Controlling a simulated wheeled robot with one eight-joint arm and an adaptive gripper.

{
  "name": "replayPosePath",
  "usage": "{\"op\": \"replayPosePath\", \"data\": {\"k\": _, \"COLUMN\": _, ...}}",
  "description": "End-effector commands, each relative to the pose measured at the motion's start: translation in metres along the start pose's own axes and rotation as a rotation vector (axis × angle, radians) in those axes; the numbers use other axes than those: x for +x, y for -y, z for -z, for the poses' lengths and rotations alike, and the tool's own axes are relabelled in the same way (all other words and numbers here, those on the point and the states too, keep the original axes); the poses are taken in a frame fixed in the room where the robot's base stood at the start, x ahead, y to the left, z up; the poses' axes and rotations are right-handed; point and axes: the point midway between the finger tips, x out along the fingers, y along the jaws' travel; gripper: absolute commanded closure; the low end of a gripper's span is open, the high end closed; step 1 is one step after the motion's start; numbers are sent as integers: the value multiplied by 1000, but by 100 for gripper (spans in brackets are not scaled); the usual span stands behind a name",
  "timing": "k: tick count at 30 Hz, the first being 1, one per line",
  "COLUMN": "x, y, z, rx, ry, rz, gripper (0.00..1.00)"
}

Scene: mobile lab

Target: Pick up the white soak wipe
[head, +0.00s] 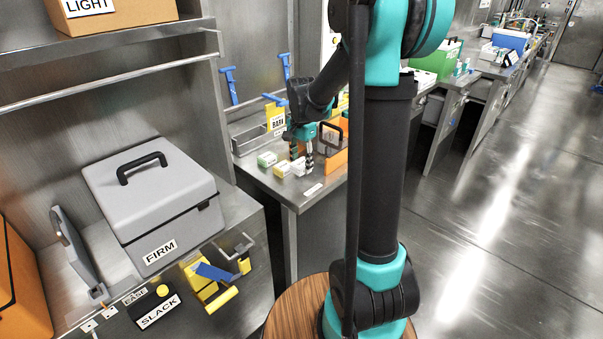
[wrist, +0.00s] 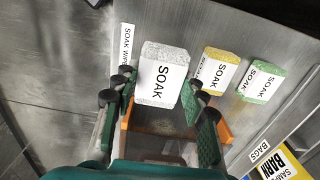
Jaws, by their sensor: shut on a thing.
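The white soak wipe (wrist: 163,73), a pale speckled block with a SOAK label, is between the fingertips of my gripper (wrist: 160,92) in the wrist view. The fingers are shut on its two sides. It looks larger than the other wipes there, but I cannot tell whether it is clear of the bench. In the head view my gripper (head: 301,163) points down over the metal bench, with the white wipe (head: 298,168) partly hidden by the fingers.
A yellow wipe (wrist: 216,70) and a green wipe (wrist: 261,82) lie in a row to the right in the wrist view. An orange container (head: 336,158) stands right of my gripper in the head view. A grey tray (head: 250,139) is behind. The bench front (head: 305,201) has free room.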

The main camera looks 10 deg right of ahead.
Motion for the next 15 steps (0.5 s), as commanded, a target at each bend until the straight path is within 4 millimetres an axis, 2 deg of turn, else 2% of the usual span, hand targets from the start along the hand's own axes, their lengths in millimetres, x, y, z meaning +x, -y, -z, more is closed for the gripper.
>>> {"op": "replayPosePath", "data": {"k": 1, "x": -15, "y": -1, "z": 0, "rx": 0, "ry": 0, "rz": 0, "gripper": 78}}
{"op": "replayPosePath", "data": {"k": 6, "x": -63, "y": -1, "z": 0, "rx": 0, "ry": 0, "rz": 0, "gripper": 78}}
{"op": "replayPosePath", "data": {"k": 12, "x": -108, "y": 0, "z": 0, "rx": 0, "ry": 0, "rz": 0, "gripper": 78}}
{"op": "replayPosePath", "data": {"k": 15, "x": -124, "y": 0, "z": 0, "rx": 0, "ry": 0, "rz": 0, "gripper": 78}}
